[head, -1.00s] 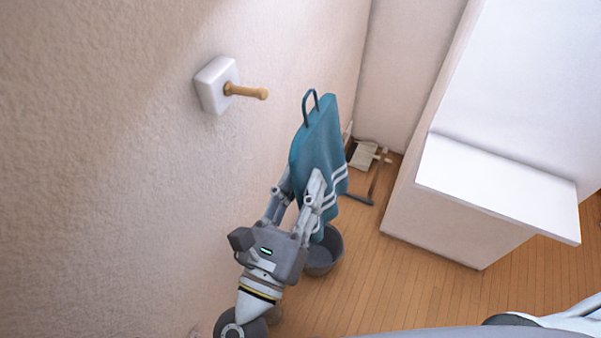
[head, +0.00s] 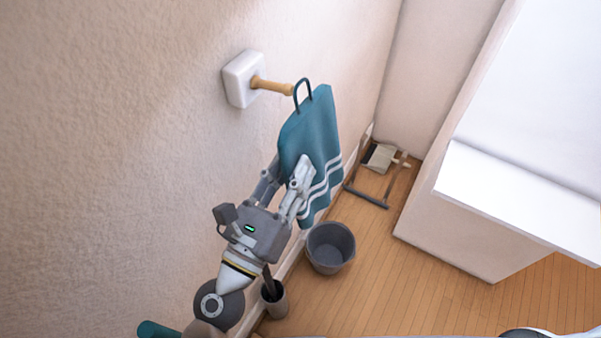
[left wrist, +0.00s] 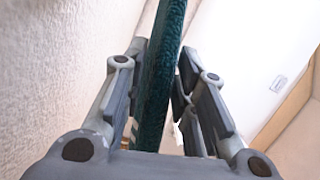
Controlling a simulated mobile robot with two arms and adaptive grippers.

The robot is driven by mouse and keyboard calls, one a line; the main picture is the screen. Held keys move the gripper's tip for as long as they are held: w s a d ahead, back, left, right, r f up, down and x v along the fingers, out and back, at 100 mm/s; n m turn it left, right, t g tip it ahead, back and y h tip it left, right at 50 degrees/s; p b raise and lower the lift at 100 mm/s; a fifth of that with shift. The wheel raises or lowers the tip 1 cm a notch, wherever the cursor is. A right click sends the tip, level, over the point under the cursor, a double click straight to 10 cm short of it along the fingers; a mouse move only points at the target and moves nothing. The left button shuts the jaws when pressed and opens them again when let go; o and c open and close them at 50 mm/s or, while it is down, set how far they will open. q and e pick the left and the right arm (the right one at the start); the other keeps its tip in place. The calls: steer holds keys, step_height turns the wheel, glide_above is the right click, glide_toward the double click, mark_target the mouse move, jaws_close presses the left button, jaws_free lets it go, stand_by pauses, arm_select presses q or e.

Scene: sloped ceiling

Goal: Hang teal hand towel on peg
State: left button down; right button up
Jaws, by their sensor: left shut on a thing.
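The teal hand towel (head: 316,130) has white stripes near its lower end and a dark loop (head: 303,95) at its top. My left gripper (head: 288,172) is shut on the towel and holds it upright beside the wall. In the left wrist view the towel (left wrist: 163,70) stands edge-on between the fingers (left wrist: 155,85). The wooden peg (head: 272,87) sticks out of a white square plate (head: 242,80) on the wall. In the head view the peg's tip is just left of the loop; I cannot tell whether they touch. My right gripper is not in view.
The textured wall (head: 130,120) runs along the left. A grey bucket (head: 331,247) and a dark cup-like holder (head: 274,300) stand on the wooden floor below. A dustpan (head: 380,158) lies by the far corner. A white ledge (head: 520,195) is at right.

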arm_select(q)
steer(key=w+a, duration=0.1)
steer(key=w+a+f, duration=0.1)
steer(key=a, duration=0.1)
steer(key=w+a+b, duration=0.1)
steer(key=shift+a+f, duration=0.2)
steer(key=shift+a, duration=0.1)
stand_by(0.5)
stand_by(0.5)
steer(key=c, duration=1.1)
jaws_free()
